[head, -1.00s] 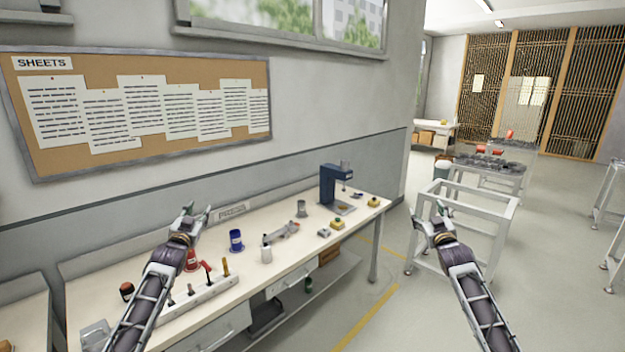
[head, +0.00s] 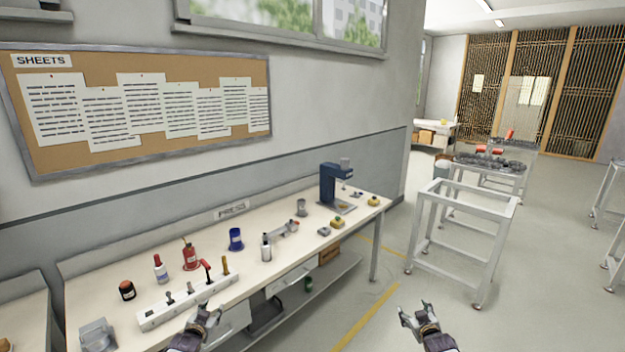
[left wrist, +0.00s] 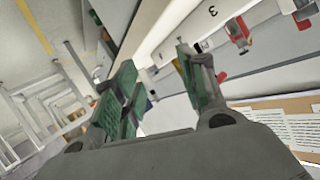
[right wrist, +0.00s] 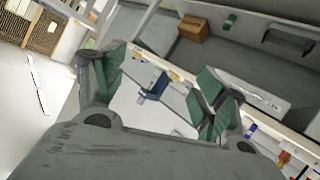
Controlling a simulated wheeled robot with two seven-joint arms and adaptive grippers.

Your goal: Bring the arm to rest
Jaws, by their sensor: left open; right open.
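My left gripper (head: 207,314) is low in the head view, in front of the near edge of the workbench (head: 290,262). Its fingers are apart with nothing between them, as the left wrist view (left wrist: 155,75) also shows. My right gripper (head: 416,311) is low over the floor, to the right of the bench. It is open and empty; in the right wrist view its green-padded fingers (right wrist: 160,75) stand apart. Most of both arms is below the head picture.
A metal frame stand (head: 466,240) stands at right. The floor between bench and stand is clear.

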